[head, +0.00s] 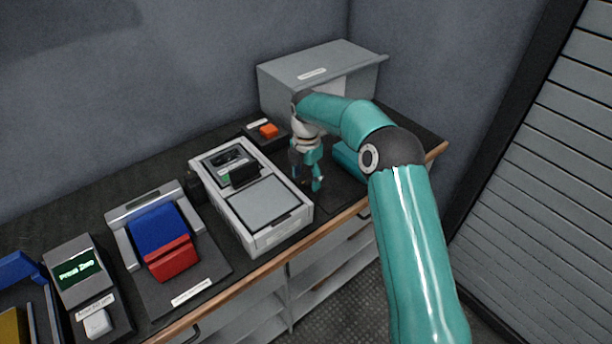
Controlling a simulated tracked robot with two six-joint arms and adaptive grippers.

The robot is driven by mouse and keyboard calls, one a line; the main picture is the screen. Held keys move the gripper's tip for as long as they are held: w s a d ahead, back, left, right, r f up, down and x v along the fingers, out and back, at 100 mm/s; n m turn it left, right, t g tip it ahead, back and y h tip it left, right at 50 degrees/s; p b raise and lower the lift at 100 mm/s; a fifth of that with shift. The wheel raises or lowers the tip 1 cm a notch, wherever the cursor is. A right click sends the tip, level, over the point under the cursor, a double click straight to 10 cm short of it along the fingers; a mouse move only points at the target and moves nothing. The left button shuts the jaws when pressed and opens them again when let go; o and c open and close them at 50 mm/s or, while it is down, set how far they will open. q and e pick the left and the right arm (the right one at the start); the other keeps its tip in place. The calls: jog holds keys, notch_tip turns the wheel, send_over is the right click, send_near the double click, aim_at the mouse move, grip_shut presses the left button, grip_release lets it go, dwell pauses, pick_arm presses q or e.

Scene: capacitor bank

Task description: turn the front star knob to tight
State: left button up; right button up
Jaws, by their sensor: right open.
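My right gripper (307,182) points down over a dark plate (340,190) near the bench's front edge, just right of a pale grey case. Its fingers are open, and I see nothing held between them. I cannot make out the front star knob in the head view; the gripper and arm cover part of that area. A teal piece shows behind my arm there, and I cannot tell what it is. My left gripper is not in view.
The pale grey case (276,240) stands close to the gripper's left. Behind are an orange button (268,130) and a grey hooded box (312,68). Further left are a blue-and-red block (160,236) and a display unit (78,272). A slatted shutter (545,190) is at right.

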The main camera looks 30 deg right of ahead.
jog(key=c, duration=1.1)
jog(key=shift+c, duration=0.2)
jog(key=shift+r+m, duration=0.1)
jog(key=shift+m, duration=0.4)
jog(key=m, duration=0.3)
jog(key=shift+m, duration=0.3)
jog(key=m, duration=0.5)
jog(key=shift+d+m, duration=0.1)
jog(key=shift+m, duration=0.2)
jog(key=m, duration=0.9)
jog(key=shift+r, duration=0.1)
jog(key=shift+m, duration=0.3)
jog(key=shift+w, duration=0.1)
